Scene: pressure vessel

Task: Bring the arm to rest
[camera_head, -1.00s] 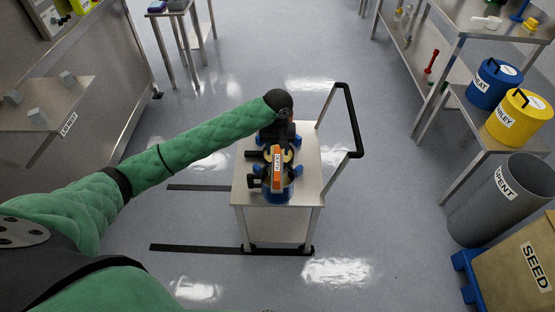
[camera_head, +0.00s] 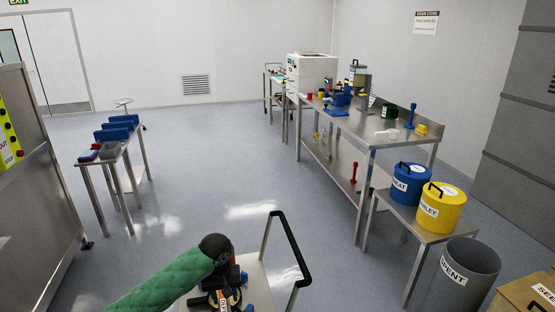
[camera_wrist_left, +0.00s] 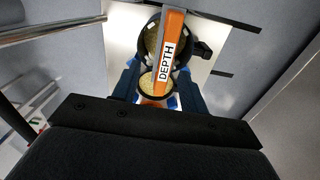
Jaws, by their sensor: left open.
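My left arm, in a green padded sleeve, comes in from the bottom left in the head view. Its gripper (camera_head: 228,282) is over a steel cart (camera_head: 256,284) at the bottom edge. In the left wrist view my left gripper (camera_wrist_left: 158,78) is open, its dark fingers on either side of an orange bar labelled DEPTH (camera_wrist_left: 168,50). The bar lies across round, tan-filled openings of a dark fixture. Whether the fingers touch anything cannot be told. The bar also shows partly in the head view (camera_head: 223,301). My right gripper is not in view.
A black cart handle (camera_head: 291,247) rises right of the arm. On the right are a long steel bench (camera_head: 385,138), blue (camera_head: 410,187) and yellow (camera_head: 441,212) drums and a grey SPENT bin (camera_head: 462,275). A small table with blue bins (camera_head: 118,132) stands left. Floor between is clear.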

